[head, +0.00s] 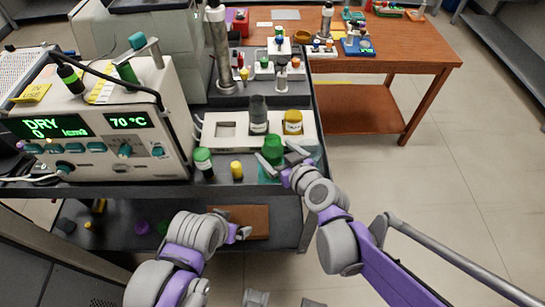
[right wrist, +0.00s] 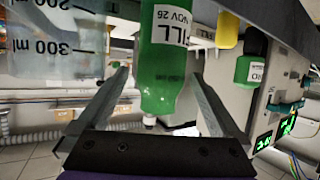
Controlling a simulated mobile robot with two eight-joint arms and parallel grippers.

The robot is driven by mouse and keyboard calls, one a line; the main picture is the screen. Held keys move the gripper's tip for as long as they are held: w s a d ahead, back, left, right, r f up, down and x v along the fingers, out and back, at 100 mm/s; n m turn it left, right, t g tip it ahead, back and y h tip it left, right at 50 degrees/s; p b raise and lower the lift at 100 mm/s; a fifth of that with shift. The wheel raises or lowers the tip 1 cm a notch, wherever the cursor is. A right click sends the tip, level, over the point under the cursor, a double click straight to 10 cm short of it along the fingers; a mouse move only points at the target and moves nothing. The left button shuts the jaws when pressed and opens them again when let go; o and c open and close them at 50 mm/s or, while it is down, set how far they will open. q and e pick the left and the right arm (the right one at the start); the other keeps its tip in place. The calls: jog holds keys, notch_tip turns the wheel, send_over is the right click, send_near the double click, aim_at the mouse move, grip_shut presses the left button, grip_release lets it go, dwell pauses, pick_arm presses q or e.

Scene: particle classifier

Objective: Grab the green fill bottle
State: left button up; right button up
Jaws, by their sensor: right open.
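The green fill bottle (head: 273,149) stands near the front right of the cart's top. In the right wrist view the green bottle (right wrist: 166,70) appears upside down, with a white label reading "FILL". My right gripper (head: 281,160) is open, with its fingers on either side of the bottle. In the right wrist view the fingers (right wrist: 160,85) show gaps to the bottle on both sides. My left gripper (head: 242,233) is low in front of the cart's lower shelf, small and partly hidden; its jaws cannot be made out.
A clear graduated beaker (right wrist: 60,45) is close beside the bottle. A white tray (head: 215,130) holds dark and yellow jars behind. The instrument box (head: 100,150) fills the left. Floor is clear at right.

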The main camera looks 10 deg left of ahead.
jog(key=x, duration=0.5)
jog(key=shift+a+f, duration=0.1)
jog(key=shift+f, duration=0.1)
grip_shut()
dwell(0.3)
